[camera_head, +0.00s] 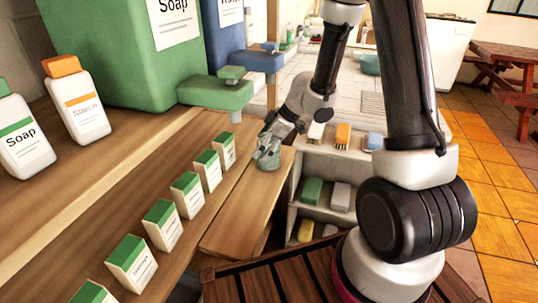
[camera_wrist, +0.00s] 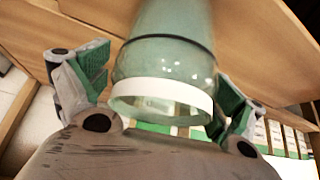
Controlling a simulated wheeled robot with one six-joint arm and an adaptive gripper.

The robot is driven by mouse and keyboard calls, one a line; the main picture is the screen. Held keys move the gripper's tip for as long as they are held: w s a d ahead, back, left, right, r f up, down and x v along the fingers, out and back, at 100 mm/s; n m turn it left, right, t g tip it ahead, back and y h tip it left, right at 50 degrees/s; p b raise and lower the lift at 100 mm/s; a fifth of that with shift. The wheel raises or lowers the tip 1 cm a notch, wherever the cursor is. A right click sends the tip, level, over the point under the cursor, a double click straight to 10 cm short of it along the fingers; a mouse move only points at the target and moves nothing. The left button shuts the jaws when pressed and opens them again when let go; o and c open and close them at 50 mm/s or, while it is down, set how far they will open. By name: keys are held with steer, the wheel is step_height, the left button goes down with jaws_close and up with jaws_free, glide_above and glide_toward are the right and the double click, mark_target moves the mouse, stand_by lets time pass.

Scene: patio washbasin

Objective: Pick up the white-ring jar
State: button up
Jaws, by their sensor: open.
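The white-ring jar is a greenish see-through glass jar with a white band at its mouth and a dark line around its body. In the wrist view the jar (camera_wrist: 165,65) is between the two open fingers of my gripper (camera_wrist: 165,95), with gaps visible at both sides. In the head view the jar (camera_head: 268,158) stands on the end of a wooden board, partly hidden by my gripper (camera_head: 272,142). The fingers have green inner pads. I cannot tell whether either finger touches the jar.
A row of green-topped cartons (camera_head: 187,193) stands on the wooden counter left of the jar. Soap (camera_head: 22,138) and starch (camera_head: 78,105) bottles and a large green container (camera_head: 120,50) are further left. White shelves (camera_head: 325,180) with boxes are to the right.

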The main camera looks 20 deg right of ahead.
steer(key=c, duration=1.5)
steer(key=shift+r, duration=0.1)
